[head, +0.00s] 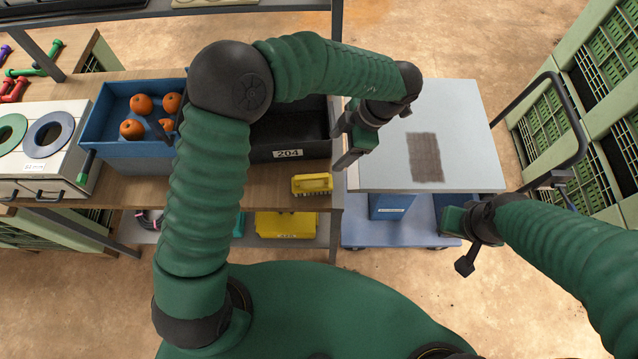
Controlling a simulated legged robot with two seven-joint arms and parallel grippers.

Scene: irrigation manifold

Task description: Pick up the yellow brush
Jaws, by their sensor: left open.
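The yellow brush (312,184) lies on the wooden shelf top near its right front edge, just in front of the black bin labelled 204. My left gripper (343,147) is open and empty, above and to the right of the brush, near the gap between the shelf and the grey-topped cart. It is apart from the brush. My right gripper (462,250) is at the cart's front right side, far from the brush.
A black bin (288,142) and a blue bin (128,155) with orange fruits stand on the shelf. A shelf post (337,190) is close to the brush's right. The cart's grey top (460,130) holds a flat brown patch. A yellow bin (285,225) sits below.

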